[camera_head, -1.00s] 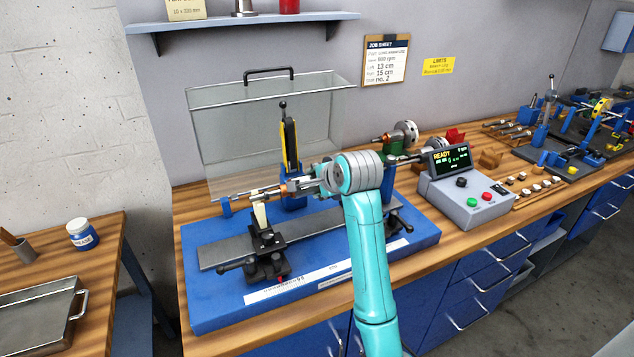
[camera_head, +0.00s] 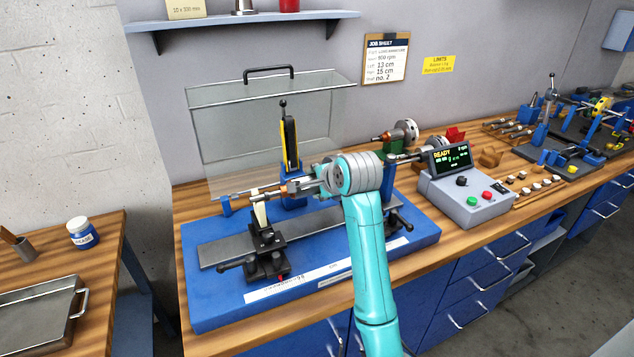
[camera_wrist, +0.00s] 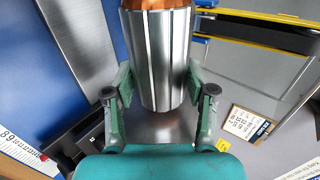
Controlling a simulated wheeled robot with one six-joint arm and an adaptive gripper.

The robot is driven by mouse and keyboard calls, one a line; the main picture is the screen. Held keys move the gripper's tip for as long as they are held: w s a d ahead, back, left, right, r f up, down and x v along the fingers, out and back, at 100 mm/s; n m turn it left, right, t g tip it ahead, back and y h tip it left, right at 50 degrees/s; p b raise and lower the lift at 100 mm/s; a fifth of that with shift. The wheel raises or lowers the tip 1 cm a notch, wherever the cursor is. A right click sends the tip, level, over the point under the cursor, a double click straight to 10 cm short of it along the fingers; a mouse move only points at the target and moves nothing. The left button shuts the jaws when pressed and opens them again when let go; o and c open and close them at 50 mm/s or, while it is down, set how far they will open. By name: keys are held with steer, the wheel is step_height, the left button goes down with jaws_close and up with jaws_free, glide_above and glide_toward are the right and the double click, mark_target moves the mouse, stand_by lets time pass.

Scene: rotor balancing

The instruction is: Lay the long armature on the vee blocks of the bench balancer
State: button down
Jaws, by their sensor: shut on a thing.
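The long armature shows in the wrist view as a slotted steel core (camera_wrist: 158,60) with copper windings at its end. My gripper (camera_wrist: 160,85) is shut on this core, one pad on each side. In the head view, my gripper (camera_head: 318,182) is over the bench balancer (camera_head: 200,290), and the armature's thin shaft (camera_head: 238,194) sticks out to the left, about level. The shaft passes close to the top of the left vee block post (camera_head: 261,214); I cannot tell if it touches. The right vee block is mostly hidden behind my arm.
A clear hinged guard (camera_head: 240,125) stands raised behind the balancer. A black and yellow upright (camera_head: 290,145) stands just behind the armature. The control box (camera_head: 465,205) reads READY at the right. Other rotors (camera_head: 395,135) stand at the back.

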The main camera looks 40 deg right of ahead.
steer(key=shift+f, duration=0.35)
stand_by(0.6)
steer(key=shift+c, duration=1.5)
jaws_free()
steer(key=shift+f, duration=0.2)
steer(key=shift+c, duration=0.4)
steer(key=shift+r, duration=0.1)
steer(key=shift+r, duration=4.5)
